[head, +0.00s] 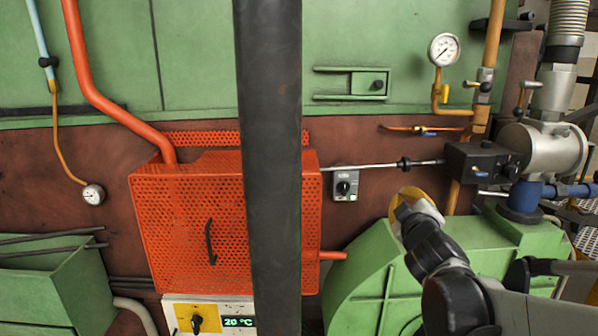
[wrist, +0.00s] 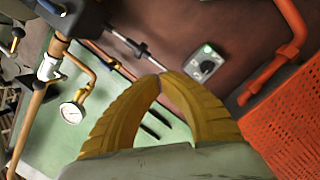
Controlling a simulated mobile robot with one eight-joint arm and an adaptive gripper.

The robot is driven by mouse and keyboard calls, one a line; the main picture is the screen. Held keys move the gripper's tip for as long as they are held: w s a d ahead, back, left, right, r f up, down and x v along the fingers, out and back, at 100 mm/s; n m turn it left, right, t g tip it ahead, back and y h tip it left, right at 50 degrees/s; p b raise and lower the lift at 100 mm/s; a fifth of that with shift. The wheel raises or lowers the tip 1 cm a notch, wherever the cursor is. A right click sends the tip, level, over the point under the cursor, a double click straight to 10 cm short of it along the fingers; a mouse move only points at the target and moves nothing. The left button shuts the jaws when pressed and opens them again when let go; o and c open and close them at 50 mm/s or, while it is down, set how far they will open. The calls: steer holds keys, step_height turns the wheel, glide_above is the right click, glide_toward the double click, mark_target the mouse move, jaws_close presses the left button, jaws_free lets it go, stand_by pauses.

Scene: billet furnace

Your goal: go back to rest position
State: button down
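My gripper (head: 415,200) is in the right half of the head view, raised in front of the wall and the top of the green blower housing (head: 365,270). My arm reaches up to it from the lower right. In the wrist view its two ribbed yellow fingers (wrist: 159,76) curve inward and their tips meet. Nothing shows between them. The fingers appear clear of the wall fittings.
A grey switch box (head: 345,184) is on the wall left of my gripper. It also shows past the fingertips in the wrist view (wrist: 205,66). An orange perforated guard (head: 185,225) stands further left. A black valve box (head: 478,162), a gauge (head: 444,49) and pipes are at the right.

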steer(key=s+a+f+m+g+y, duration=0.1)
steer(key=s+a+f+m+g, duration=0.1)
steer(key=s+f, duration=0.3)
steer(key=s+a+f+m+g, duration=0.2)
steer(key=s+f, duration=0.4)
steer(key=s, duration=0.8)
steer(key=s+a+f+m+g+y, duration=0.1)
steer(key=s+f+m+g, duration=0.3)
steer(key=s, duration=0.6)
steer(key=shift+a+f+g+y, duration=0.3)
steer(key=shift+a+f+g, duration=0.45)
steer(key=shift+g, duration=0.25)
